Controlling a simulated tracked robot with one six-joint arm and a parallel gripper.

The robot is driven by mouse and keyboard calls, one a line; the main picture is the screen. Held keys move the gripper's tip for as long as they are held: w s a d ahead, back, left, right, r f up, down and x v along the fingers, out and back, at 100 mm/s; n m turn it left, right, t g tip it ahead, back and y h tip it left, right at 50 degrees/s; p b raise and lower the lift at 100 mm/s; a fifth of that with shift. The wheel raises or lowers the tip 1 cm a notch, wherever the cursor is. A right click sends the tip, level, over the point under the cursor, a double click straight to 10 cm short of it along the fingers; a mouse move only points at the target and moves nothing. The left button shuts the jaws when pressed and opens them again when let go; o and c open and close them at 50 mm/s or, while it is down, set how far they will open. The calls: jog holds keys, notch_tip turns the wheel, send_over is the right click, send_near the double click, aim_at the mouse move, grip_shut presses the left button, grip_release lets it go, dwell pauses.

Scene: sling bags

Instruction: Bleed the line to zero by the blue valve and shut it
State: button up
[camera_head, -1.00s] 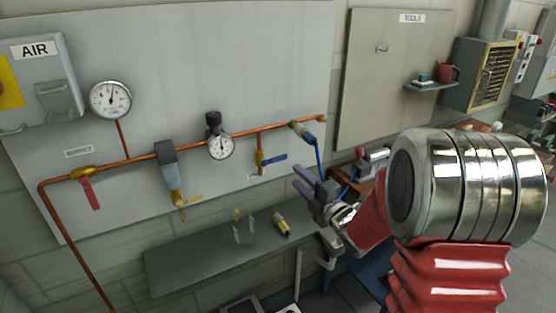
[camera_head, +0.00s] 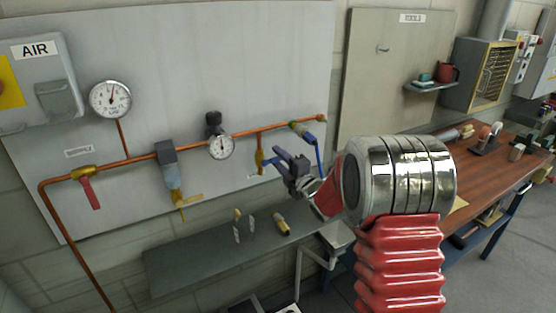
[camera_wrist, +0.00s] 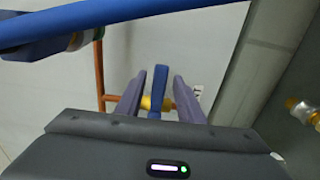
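The blue valve has a brass body (camera_head: 260,157) on a short branch below the copper pipe. Its blue lever (camera_wrist: 158,88) shows in the wrist view between the two fingers of my gripper (camera_wrist: 157,92), with a gap on each side. The brass body also shows there (camera_wrist: 150,103) behind the lever. In the head view my gripper (camera_head: 280,162) is right at the valve and hides most of the lever. The small gauge (camera_head: 221,147) on the regulator has its needle pointing roughly up. The large gauge (camera_head: 110,99) reads with its needle up too.
A blue hose (camera_wrist: 100,17) crosses the top of the wrist view, close to my gripper. A red-handled valve (camera_head: 91,192) and a filter (camera_head: 172,175) sit left on the pipe. A grey shelf (camera_head: 190,262) lies below; a wooden bench (camera_head: 490,185) stands right.

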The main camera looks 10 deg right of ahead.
jog(key=shift+w, duration=0.1)
jog(key=shift+c, duration=0.2)
grip_shut()
jog(key=shift+f, duration=0.1)
dwell(0.4)
jog(key=shift+a, duration=0.2)
jog(key=shift+d, duration=0.2)
